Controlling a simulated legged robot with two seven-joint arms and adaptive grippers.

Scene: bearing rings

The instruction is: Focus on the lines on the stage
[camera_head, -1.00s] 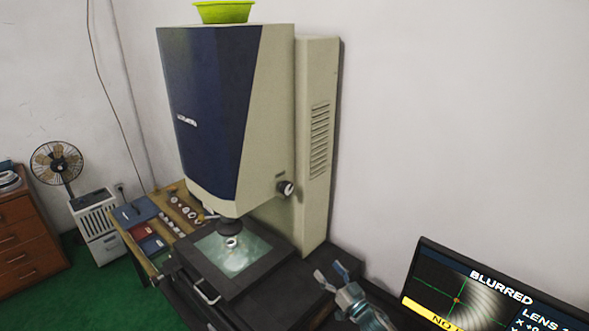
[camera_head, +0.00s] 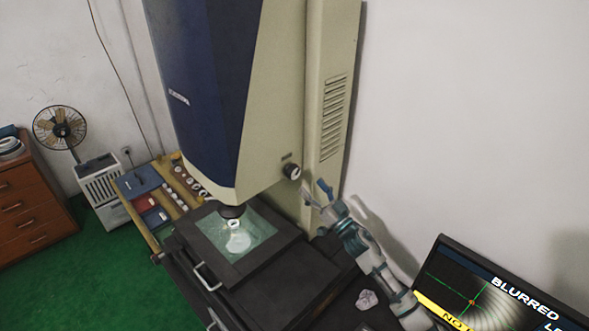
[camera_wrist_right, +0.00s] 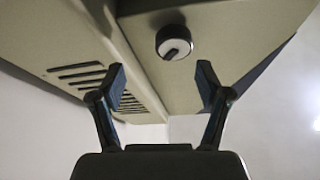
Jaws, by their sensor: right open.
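The measuring machine (camera_head: 225,90) stands at the centre, with a dark blue and cream head. Its glass stage (camera_head: 252,243) glows under the lens (camera_head: 232,211), and a small ring (camera_head: 234,225) lies on it. A focus knob (camera_head: 291,171) sits on the head's right side; it also shows in the right wrist view (camera_wrist_right: 174,42). The monitor (camera_head: 500,290) reads "BLURRED" beside crossed lines. My right gripper (camera_head: 316,191) is open and empty, just right of and below the knob, apart from it. In the wrist view the knob appears beyond and between the open fingertips (camera_wrist_right: 161,82). My left gripper is not in view.
A wooden bench (camera_head: 140,214) left of the stage holds blue and red boxes and several rings. A fan (camera_head: 60,128) and a drawer cabinet (camera_head: 30,205) stand farther left. A crumpled pale item (camera_head: 367,299) lies below my right arm. The wall is at the right.

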